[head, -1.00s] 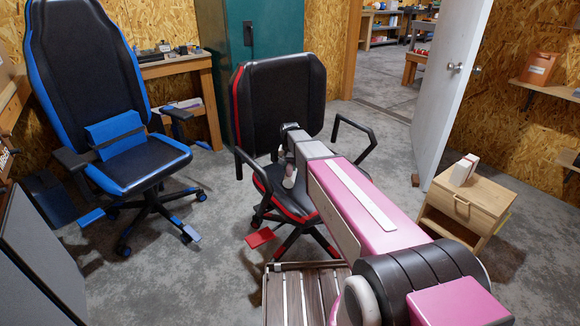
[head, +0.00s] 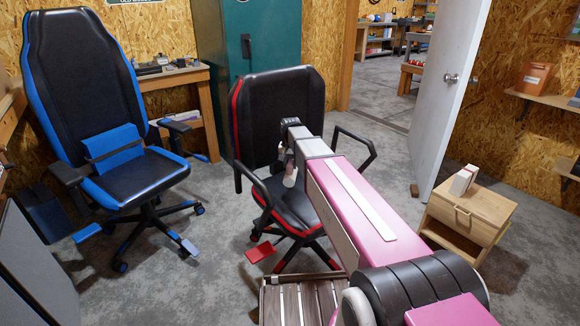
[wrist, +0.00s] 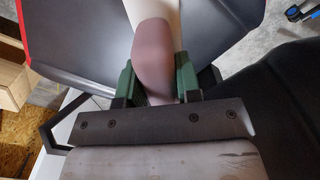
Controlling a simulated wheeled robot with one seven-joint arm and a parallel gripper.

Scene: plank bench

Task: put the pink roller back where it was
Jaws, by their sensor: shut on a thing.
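My gripper (wrist: 154,68) has green fingers, which are shut on the roller (wrist: 153,40). The roller is dull pink with a pale cream part at the upper end in the wrist view. In the head view my gripper (head: 284,160) hangs at the end of my pink arm, in front of the red-trimmed black chair. A small pale piece of the roller (head: 290,178) shows there; the rest is hidden or too small to tell. The slatted plank bench (head: 298,300) is at the bottom middle, nearer than my gripper, partly covered by my arm.
The red-trimmed chair (head: 278,105) stands just behind my gripper. A blue-trimmed chair (head: 85,85) stands at left. A wooden nightstand (head: 468,215) with small white boxes is at right, by the open white door (head: 450,100). Grey floor is free between the chairs.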

